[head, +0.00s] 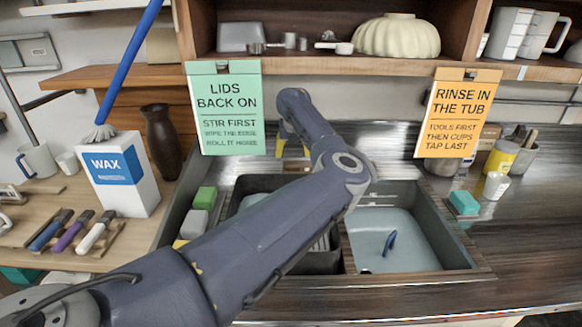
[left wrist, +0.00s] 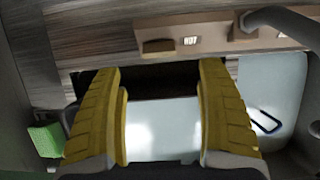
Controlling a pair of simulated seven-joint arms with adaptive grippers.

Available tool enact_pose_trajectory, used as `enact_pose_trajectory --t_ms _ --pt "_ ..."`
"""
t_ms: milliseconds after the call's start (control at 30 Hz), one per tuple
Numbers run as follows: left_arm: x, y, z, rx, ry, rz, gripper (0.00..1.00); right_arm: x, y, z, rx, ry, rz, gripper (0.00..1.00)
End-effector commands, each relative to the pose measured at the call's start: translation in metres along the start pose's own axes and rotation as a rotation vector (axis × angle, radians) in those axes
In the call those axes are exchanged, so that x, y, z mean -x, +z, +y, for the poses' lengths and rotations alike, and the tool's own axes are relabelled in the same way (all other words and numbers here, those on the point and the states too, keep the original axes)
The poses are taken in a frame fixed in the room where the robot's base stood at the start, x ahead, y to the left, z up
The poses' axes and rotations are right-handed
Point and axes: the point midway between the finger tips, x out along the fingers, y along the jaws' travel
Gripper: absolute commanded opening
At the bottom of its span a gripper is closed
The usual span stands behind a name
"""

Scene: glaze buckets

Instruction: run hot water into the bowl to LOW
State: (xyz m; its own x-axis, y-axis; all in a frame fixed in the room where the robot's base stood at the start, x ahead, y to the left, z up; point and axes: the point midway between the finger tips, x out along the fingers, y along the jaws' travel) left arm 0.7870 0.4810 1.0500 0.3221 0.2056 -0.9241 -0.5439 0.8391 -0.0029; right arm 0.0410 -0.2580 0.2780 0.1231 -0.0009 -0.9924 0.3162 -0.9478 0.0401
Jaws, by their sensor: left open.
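My left arm reaches across the sink in the head view. My left gripper (head: 293,145) has yellow fingers and is over the back of the sink, partly hidden by the arm. In the left wrist view the gripper (left wrist: 162,90) is open and empty, with a pale, shiny surface (left wrist: 165,130) behind the fingers. I cannot tell whether that is a bowl or the basin. A dark grey pipe (left wrist: 280,20), perhaps a spout, shows at the top right. My right gripper is out of view.
The right basin (head: 400,262) holds a blue hooked thing (head: 390,242). Sponges (head: 205,198) line the sink's left edge. A wax box (head: 123,180) and dark vase (head: 161,142) stand left. A cream ribbed bowl-like piece (head: 395,37) is on the shelf. The right counter has bare room.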

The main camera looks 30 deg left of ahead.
Motion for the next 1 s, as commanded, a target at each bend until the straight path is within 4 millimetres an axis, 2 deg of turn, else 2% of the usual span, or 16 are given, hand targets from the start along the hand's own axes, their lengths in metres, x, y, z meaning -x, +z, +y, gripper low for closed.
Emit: enact_pose_trajectory --t_ms 100,300,500,700,1000 --pt "-0.022 -0.001 0.001 -0.002 0.003 0.003 0.74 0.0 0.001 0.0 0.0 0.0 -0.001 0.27" --pt "-0.054 -0.001 0.002 -0.001 0.003 0.002 0.74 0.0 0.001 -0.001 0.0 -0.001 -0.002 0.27" --pt "-0.076 0.0 0.002 -0.001 0.004 0.001 0.74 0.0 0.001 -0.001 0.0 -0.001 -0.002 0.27" --pt "-0.088 0.0 0.001 0.0 0.003 0.0 0.74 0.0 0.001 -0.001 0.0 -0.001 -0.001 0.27" --pt "-0.091 0.0 0.001 0.001 0.003 -0.001 0.74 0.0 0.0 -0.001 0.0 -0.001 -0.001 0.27"
